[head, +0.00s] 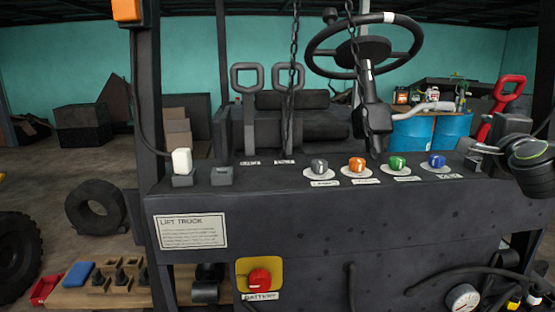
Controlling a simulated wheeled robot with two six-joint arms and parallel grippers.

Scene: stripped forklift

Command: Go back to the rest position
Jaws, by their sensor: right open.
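My right gripper (482,155) comes in from the right edge, over the right end of the dark forklift panel (350,235). Its jaws are open, with nothing seen between them. It is to the right of the blue knob (437,160) and below the red-handled lever (508,90); I cannot tell whether it touches the panel. My left gripper is not in view.
Grey (319,166), orange (357,164) and green (397,163) knobs line the panel top. Behind them are a steering wheel (408,45), two looped levers (247,80) and a hanging chain (293,60). A red battery button (260,280) is on the front.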

